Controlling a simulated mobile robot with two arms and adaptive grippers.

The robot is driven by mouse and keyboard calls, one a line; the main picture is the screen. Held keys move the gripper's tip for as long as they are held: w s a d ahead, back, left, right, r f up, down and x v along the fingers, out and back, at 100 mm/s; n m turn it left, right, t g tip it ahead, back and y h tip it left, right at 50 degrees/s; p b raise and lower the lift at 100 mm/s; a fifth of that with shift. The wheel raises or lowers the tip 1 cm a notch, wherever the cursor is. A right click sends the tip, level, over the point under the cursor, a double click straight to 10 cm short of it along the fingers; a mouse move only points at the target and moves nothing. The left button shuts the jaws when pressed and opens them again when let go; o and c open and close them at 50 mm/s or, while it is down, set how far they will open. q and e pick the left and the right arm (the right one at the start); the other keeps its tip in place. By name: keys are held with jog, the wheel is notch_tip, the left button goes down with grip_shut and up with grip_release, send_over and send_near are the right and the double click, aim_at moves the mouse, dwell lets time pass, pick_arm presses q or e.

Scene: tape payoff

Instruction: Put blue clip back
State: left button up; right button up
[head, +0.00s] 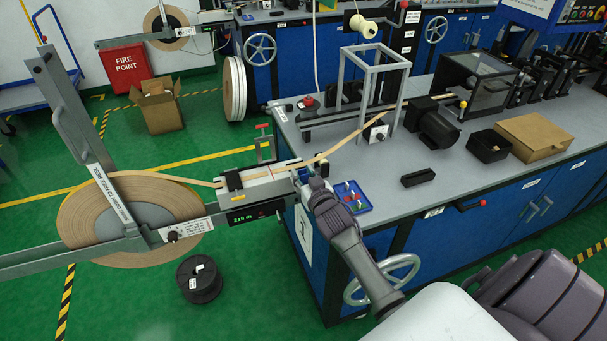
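My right gripper (307,178) reaches in from the lower right, its tips at the right end of the tape guide (262,178), close to the tape (316,158). The tips are small and partly hidden by the hand, so I cannot tell whether they are open or shut. A small bluish patch shows at the tips; I cannot tell if it is the blue clip. A blue tray (365,208) lies on the bench just right of the gripper, with small red, green and white pieces on it. My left gripper is out of view.
A large tape reel (170,200) stands at left, its tape running through the guide toward the metal frame (343,75). A display (255,214) sits below the guide. Grey bench top is clear around the block.

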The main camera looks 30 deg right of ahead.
jog(key=shift+o, duration=1.3)
